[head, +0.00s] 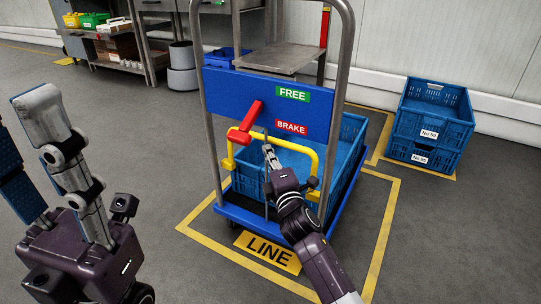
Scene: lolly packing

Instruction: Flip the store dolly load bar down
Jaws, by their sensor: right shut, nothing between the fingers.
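The dolly (215,87) has a metal tube frame, a blue panel and a blue base. The yellow load bar (291,145) is a U-shaped bar standing up from two yellow mounts low on the frame, below the panel. My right gripper (268,150) is shut and empty. Its tip overlaps the middle of the bar in the head view; whether it touches is unclear. My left gripper (38,165) is large in the left foreground, well away from the dolly, with its fingers spread open and nothing between them.
A red lever (246,122) sits beside the BRAKE label (291,128), below the FREE label (293,95). A blue crate (340,165) stands on the dolly. Yellow floor lines and a LINE sign (267,251) surround it. Stacked crates (432,118) stand right; the floor at left is clear.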

